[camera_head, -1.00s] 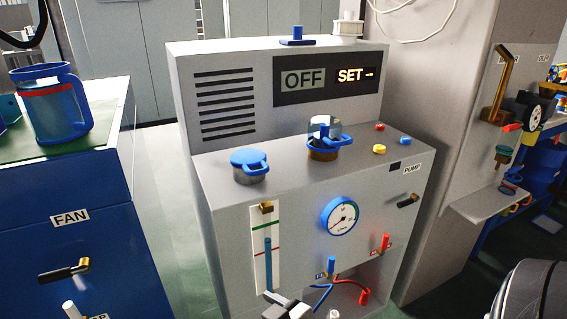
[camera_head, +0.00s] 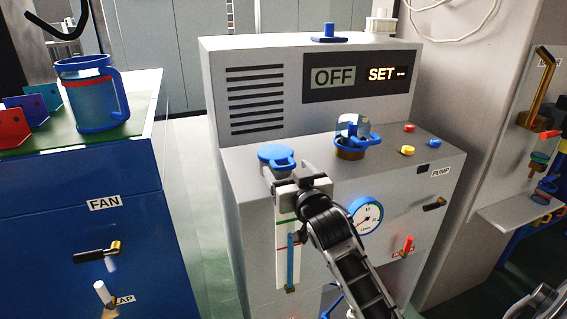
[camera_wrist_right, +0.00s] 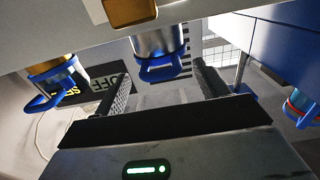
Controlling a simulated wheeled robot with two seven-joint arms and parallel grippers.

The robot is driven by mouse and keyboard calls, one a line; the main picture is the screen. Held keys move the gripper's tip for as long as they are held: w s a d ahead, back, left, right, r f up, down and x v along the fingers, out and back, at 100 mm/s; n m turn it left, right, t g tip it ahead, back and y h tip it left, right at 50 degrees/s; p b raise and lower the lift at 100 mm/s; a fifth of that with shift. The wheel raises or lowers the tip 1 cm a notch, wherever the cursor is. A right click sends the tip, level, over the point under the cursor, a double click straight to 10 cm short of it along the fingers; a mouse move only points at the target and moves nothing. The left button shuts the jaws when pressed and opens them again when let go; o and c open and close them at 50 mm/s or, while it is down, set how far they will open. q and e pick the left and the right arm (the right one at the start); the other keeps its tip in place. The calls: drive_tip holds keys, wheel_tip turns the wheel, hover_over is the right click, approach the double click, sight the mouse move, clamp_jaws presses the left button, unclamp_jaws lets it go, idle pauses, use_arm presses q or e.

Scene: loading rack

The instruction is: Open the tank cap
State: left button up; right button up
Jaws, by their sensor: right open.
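A blue cap with a loop handle (camera_head: 276,156) sits on a silver neck on top of the grey machine (camera_head: 340,275), at its left front. My right gripper (camera_head: 288,174) is just in front of and below this cap, its fingers apart and empty. In the right wrist view the blue cap (camera_wrist_right: 164,67) lies between the open fingertips (camera_wrist_right: 160,78), with its loop toward the gripper. I see no firm contact. A second blue ring-handled fitting (camera_head: 352,138) with a brass base stands to the right, also in the wrist view (camera_wrist_right: 55,85). My left gripper does not show.
The display panel (camera_head: 345,77) reads OFF and SET behind the caps. A round gauge (camera_head: 366,215) is on the front face. A blue cabinet (camera_head: 75,245) with a jug (camera_head: 92,95) stands left, across a narrow gap. Red and yellow buttons are at right.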

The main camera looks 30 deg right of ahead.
sight(278, 157)
drive_tip(key=shift+x, duration=1.85)
drive_tip(key=shift+s, duration=0.1)
drive_tip(key=c, duration=1.4)
drive_tip(key=shift+o, duration=0.2)
drive_tip(key=shift+r, duration=0.1)
